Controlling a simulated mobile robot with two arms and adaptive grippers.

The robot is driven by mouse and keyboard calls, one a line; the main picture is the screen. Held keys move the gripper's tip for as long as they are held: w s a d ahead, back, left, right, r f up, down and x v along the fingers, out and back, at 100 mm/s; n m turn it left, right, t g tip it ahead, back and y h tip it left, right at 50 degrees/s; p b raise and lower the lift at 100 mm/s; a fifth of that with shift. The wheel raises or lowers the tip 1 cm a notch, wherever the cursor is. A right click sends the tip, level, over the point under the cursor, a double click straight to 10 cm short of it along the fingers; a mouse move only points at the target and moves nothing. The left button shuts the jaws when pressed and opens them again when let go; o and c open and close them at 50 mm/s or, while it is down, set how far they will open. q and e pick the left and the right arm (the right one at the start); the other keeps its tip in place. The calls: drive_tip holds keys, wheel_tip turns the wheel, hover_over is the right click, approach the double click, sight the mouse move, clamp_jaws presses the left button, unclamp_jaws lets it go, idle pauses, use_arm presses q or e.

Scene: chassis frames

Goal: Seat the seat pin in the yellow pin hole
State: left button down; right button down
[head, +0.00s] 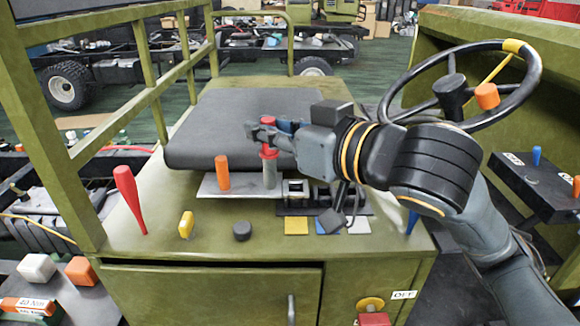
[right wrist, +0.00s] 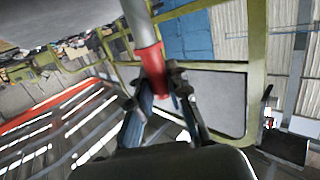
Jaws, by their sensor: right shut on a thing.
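My right gripper (head: 268,134) is shut on the seat pin (head: 269,174), which has a red head and a grey shaft. The pin hangs upright in front of the seat cushion, shaft down, its lower end over or near the pale plate. I cannot tell whether it touches the plate. In the right wrist view the fingers (right wrist: 160,85) close around the pin's red part (right wrist: 150,62). A yellow square (head: 296,227) lies in front of the dark bracket (head: 293,210), right of the pin. The hole itself is not clearly visible. My left gripper is not in view.
Blue (head: 327,227) and white (head: 359,227) squares lie beside the yellow one. An orange peg (head: 222,173) stands left of the pin on the pale plate (head: 242,190). A black knob (head: 242,231) and red lever (head: 129,198) stand on the green box. The steering wheel (head: 528,92) is at right.

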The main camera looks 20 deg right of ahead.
drive_tip(key=w+d+f+p, duration=0.5)
drive_tip(key=w+d+f, duration=0.2)
drive_tip(key=w+f, duration=0.3)
wheel_tip(320, 180, down, 2)
drive_tip(key=shift+w+d+f+p, duration=0.2)
drive_tip(key=shift+f+p, duration=0.05)
drive_tip(key=shift+p, duration=0.1)
drive_tip(key=shift+f, duration=0.15)
drive_tip(key=c, duration=1.3)
unclamp_jaws()
